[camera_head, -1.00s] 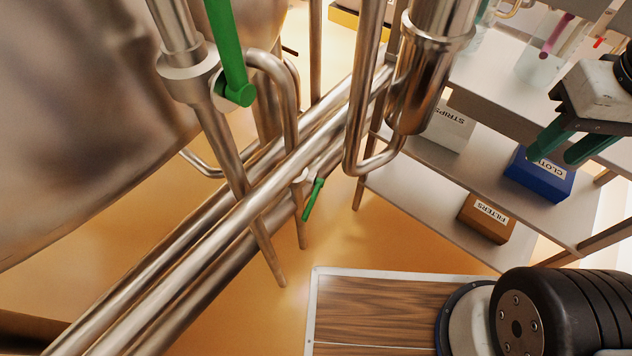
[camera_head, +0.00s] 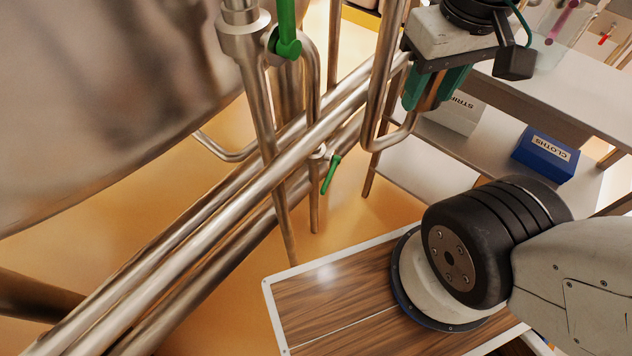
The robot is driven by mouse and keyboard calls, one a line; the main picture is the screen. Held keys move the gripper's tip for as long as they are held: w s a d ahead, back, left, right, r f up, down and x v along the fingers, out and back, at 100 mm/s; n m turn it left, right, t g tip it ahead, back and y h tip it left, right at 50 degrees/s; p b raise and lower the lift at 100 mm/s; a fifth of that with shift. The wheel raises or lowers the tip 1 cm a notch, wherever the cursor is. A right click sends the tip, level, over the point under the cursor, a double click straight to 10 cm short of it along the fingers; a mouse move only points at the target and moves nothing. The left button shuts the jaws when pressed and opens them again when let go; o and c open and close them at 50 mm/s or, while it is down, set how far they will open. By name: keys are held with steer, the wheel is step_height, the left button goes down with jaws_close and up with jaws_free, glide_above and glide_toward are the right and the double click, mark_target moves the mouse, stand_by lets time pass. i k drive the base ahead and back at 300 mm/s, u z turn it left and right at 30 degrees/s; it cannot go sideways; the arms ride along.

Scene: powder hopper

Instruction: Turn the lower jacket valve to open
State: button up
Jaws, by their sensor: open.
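The lower valve has a small green lever handle (camera_head: 331,174) on a thin vertical pipe below the diagonal steel pipes. The lever slants down and to the left.
Diagonal steel pipes (camera_head: 215,225) run beside the large vessel (camera_head: 90,100). A U-shaped pipe (camera_head: 374,110) stands between my gripper and the lower lever in the picture. A shelf at right holds a blue box (camera_head: 545,157) and a white box (camera_head: 458,114). Orange floor shows below the lever.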

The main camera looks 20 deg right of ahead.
mark_target(337, 159)
steer(key=z, duration=1.35)
steer(key=k, duration=0.95)
steer(key=u, duration=0.1)
steer(key=i, duration=0.45)
